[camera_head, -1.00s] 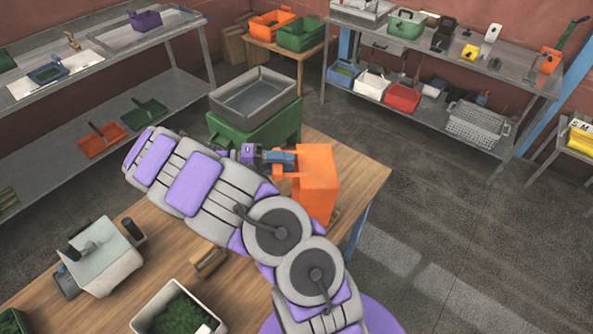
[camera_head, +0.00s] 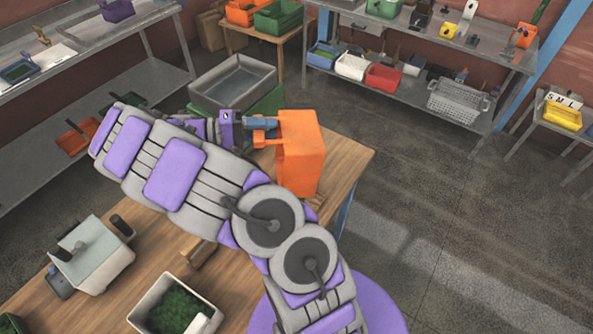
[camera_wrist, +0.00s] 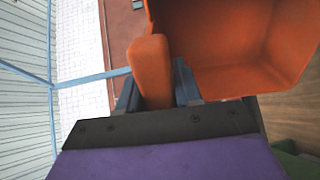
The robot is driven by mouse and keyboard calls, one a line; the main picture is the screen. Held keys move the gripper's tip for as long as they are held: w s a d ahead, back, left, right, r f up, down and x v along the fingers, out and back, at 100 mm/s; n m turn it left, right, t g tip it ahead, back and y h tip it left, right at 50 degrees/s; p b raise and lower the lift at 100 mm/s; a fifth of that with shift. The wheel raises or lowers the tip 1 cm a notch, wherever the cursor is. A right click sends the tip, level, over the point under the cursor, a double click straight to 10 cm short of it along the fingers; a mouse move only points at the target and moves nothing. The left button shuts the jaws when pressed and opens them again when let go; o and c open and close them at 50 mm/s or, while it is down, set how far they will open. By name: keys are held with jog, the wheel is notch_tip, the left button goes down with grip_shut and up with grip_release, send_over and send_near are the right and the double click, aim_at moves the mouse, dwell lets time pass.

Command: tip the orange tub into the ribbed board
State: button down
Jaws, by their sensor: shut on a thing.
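My gripper (camera_head: 270,130) is shut on the handle of the orange tub (camera_head: 302,155) and holds it over the right end of the wooden table. In the wrist view the handle stands between the two fingers of my gripper (camera_wrist: 156,85). The hollow inside of the tub (camera_wrist: 225,45) shows beside it, and I see no contents in the visible part. I cannot make out a ribbed board for certain in either view; my arm covers part of the table.
A grey tray (camera_head: 205,102) sits on a green box (camera_head: 268,104) behind my gripper. A white bin with green stuff (camera_head: 145,312) and a pale box-shaped device (camera_head: 90,262) stand on the wooden table (camera_head: 235,285). Shelves line the walls; the floor (camera_head: 440,220) at right is clear.

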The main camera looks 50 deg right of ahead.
jog(key=t+y, duration=0.1)
jog(key=r+t+y, duration=0.1)
jog(key=shift+s+d+r+t+y, duration=0.1)
jog(key=shift+d+r+t+y, duration=0.2)
jog(key=shift+t+y, duration=0.1)
jog(key=t+y, duration=0.1)
jog(key=r+t+y+p, duration=0.1)
jog(key=t+y, duration=0.1)
jog(key=shift+a+r, duration=0.1)
notch_tip(320, 180, up, 2)
jog(key=t+y+p, duration=0.1)
jog(key=t+y, duration=0.4)
jog(key=y, duration=0.1)
jog(key=shift+r+t+y, duration=0.1)
jog(key=shift+t+y, duration=0.2)
jog(key=shift+t, duration=0.1)
dwell(0.4)
